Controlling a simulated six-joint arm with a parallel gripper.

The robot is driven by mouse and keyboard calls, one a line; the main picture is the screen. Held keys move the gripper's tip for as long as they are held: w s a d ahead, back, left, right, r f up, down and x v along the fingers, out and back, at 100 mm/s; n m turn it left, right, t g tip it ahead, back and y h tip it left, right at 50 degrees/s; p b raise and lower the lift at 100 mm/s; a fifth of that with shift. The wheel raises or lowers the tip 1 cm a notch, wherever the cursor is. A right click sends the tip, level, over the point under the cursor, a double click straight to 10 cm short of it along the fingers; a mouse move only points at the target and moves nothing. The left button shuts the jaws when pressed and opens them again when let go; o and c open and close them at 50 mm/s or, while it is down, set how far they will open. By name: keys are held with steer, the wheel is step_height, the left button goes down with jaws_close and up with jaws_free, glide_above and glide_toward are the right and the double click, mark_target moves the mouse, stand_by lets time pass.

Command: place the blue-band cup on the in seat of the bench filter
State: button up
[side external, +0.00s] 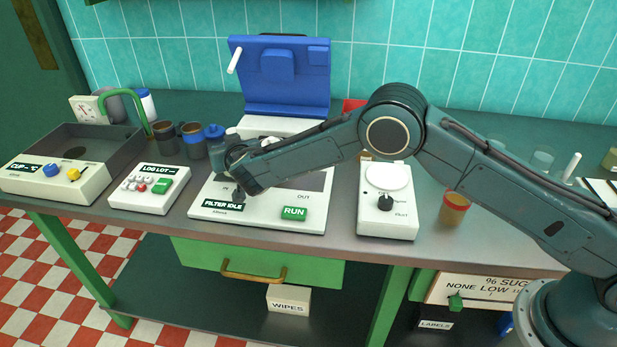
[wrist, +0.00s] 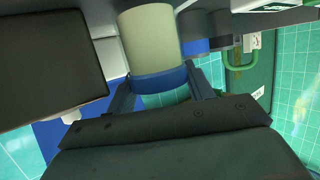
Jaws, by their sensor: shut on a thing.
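The blue-band cup (wrist: 151,42) is pale with a blue band near one end. My gripper (wrist: 163,82) is shut on it, with a finger on each side of the band in the wrist view. The white bench filter (side external: 262,214) stands mid-bench in the side view, with a FILTER IDLE display, a green RUN button and an OUT label. My wrist is over the filter's left part and hides the in seat there. I cannot tell whether the cup touches the filter.
Dark mugs (side external: 192,139) stand close behind and left of my wrist. A keypad box (side external: 156,188) and a dark basin (side external: 96,142) are further left. A blue open-lidded machine (side external: 287,80) stands behind the filter. A white scale-like device (side external: 388,212) is to its right.

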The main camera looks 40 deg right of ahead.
steer(key=shift+f, duration=0.1)
steer(key=o, duration=0.9)
steer(key=shift+s, duration=0.1)
steer(key=shift+v, duration=5.95)
